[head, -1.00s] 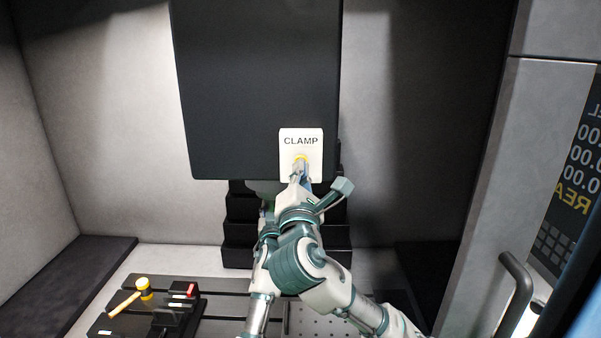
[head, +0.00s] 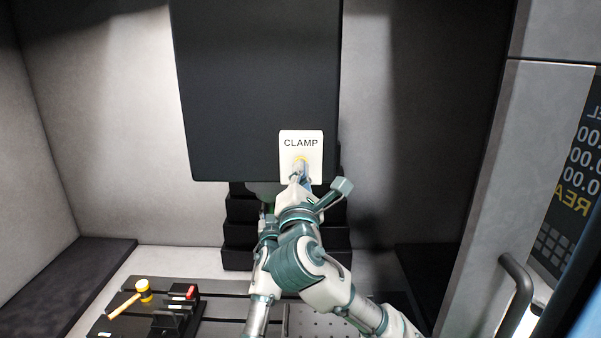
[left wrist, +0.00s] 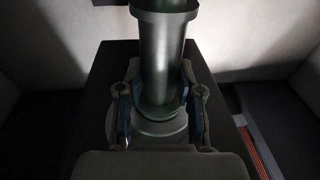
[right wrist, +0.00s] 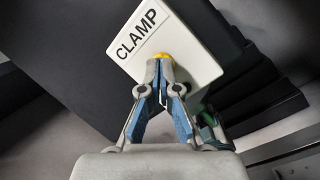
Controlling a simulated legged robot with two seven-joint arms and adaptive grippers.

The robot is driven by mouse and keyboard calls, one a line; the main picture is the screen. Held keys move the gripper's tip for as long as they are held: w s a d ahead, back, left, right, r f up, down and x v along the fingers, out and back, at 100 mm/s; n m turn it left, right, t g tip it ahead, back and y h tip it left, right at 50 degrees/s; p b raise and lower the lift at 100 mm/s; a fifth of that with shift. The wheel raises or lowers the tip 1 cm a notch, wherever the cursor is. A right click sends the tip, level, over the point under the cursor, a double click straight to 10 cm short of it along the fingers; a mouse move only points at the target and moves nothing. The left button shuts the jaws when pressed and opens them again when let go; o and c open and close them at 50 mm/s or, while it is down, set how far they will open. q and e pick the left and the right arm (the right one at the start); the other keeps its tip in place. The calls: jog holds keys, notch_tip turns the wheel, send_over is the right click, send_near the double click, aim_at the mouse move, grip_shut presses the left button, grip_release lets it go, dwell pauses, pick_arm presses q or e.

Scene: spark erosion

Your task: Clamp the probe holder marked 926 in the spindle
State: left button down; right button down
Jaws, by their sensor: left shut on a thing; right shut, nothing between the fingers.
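The spindle head is a large dark block (head: 258,85) at the back centre. A white panel (head: 287,170) labelled CLAMP is on its lower right, with a yellow button (right wrist: 162,57). My right gripper (right wrist: 161,66) is shut and empty, its fingertips at the button, apparently touching it. My left gripper (left wrist: 160,78) is shut on a grey metal cylinder (left wrist: 158,60) with a wider collar, apparently the probe holder. No 926 mark shows on it. In the head view my right arm mostly covers my left gripper (head: 264,215), under the spindle head. The holder's seating is hidden.
A dark rack (head: 165,325) at the lower left carries a yellow-headed hammer (head: 143,288) and a red-topped block (head: 190,293). A perforated plate (head: 310,325) lies at the front. A door handle (head: 517,290) and a control screen (head: 570,185) are at the right.

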pick_arm(q)
jog(key=shift+r, duration=0.4)
pick_arm(e)
jog(key=shift+s, duration=3)
pick_arm(q)
jog(key=c, duration=0.8)
grip_release()
jog(key=shift+c, duration=0.2)
jog(key=shift+o, duration=0.8)
jog(key=shift+s+f, duration=0.15)
pick_arm(e)
jog(key=shift+s+r, duration=0.1)
